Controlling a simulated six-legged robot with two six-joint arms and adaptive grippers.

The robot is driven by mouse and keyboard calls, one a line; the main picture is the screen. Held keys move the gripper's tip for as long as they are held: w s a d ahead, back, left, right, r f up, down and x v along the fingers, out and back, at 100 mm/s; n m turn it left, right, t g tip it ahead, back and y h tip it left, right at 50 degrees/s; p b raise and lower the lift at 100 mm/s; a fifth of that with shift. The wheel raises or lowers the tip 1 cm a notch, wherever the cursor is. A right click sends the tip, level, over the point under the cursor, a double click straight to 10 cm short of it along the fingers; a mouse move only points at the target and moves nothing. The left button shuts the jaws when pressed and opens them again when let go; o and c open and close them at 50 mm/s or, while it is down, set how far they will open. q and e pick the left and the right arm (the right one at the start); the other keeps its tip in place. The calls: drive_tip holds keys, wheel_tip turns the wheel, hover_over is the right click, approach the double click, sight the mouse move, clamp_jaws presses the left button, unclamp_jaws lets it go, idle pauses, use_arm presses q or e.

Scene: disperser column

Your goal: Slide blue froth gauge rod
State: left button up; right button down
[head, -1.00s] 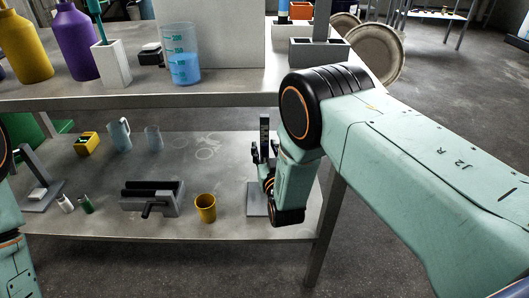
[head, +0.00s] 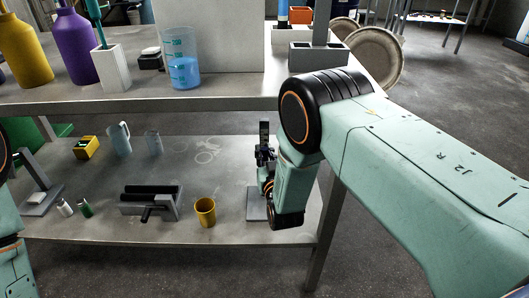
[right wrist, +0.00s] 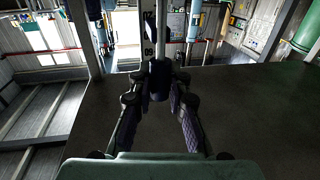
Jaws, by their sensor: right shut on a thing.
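The froth gauge (head: 264,130) stands on the lower shelf near its right end, as a narrow upright dark scale on a grey base plate (head: 255,205). My right gripper (head: 266,158) reaches down to it and covers much of it. In the right wrist view my right gripper (right wrist: 160,82) has its two fingers closed together on a small dark blue piece, the blue froth gauge rod (right wrist: 158,68), in front of the pale upright with black figures (right wrist: 149,32). The rod's lower part is hidden. My left arm shows at the left edge, but its gripper is out of view.
A yellow cup (head: 205,212) and a grey block with a black crank (head: 150,200) stand left of the gauge. A table leg (head: 326,230) is close on the right.

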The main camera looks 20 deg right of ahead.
idle(0.4)
wheel_tip(320, 180, up, 9)
drive_tip(key=p, duration=0.8)
drive_tip(key=shift+r, duration=0.15)
drive_tip(key=c, duration=1.3)
unclamp_jaws()
drive_tip(key=shift+s+r, duration=0.1)
drive_tip(key=shift+r, duration=0.15)
drive_tip(key=shift+c, duration=0.2)
drive_tip(key=shift+o, duration=0.3)
drive_tip(key=shift+f, duration=0.1)
